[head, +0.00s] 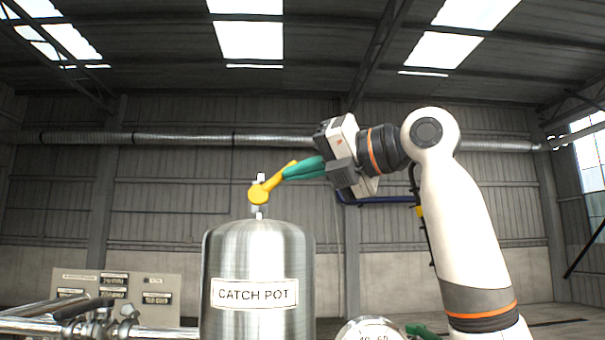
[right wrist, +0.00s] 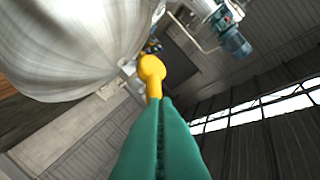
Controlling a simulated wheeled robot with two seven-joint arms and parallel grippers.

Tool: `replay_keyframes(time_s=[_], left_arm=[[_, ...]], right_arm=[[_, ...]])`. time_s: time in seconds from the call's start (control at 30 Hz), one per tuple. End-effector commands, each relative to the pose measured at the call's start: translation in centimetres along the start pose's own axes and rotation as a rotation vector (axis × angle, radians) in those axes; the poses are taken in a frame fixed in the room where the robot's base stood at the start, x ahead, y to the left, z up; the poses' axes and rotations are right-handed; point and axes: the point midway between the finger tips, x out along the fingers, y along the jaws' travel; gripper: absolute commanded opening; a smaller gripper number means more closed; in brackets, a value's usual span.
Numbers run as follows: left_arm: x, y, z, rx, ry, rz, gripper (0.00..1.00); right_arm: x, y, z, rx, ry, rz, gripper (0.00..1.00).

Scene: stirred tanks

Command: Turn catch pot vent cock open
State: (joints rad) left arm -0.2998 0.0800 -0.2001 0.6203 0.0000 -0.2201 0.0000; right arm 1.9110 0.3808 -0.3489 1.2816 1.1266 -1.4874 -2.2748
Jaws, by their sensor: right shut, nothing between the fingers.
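The catch pot (head: 257,255) is a brushed steel vessel labelled CATCH POT, in the lower middle of the head view. On its top stands the vent cock with a yellow handle (head: 268,190) slanting up to the right. My right gripper (head: 287,173) comes from the right, its green fingers together at the handle's outer end. In the right wrist view the closed green fingers (right wrist: 161,102) meet the lower end of the yellow handle (right wrist: 152,75); whether they touch it I cannot tell. The steel pot (right wrist: 80,45) fills the upper left there. My left gripper is not in view.
A panel with dark labels (head: 115,287) and steel pipework with a black-handled valve (head: 85,308) stand left of the pot. A round labelled lid (head: 370,331) sits at the lower right.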

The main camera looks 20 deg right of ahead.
Motion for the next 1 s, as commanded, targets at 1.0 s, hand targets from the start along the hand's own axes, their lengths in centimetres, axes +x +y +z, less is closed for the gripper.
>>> replay_keyframes(time_s=[1.0], left_arm=[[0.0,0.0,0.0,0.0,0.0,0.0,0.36]], right_arm=[[2.5,-3.9,-1.3,0.0,0.002,0.0,0.0]])
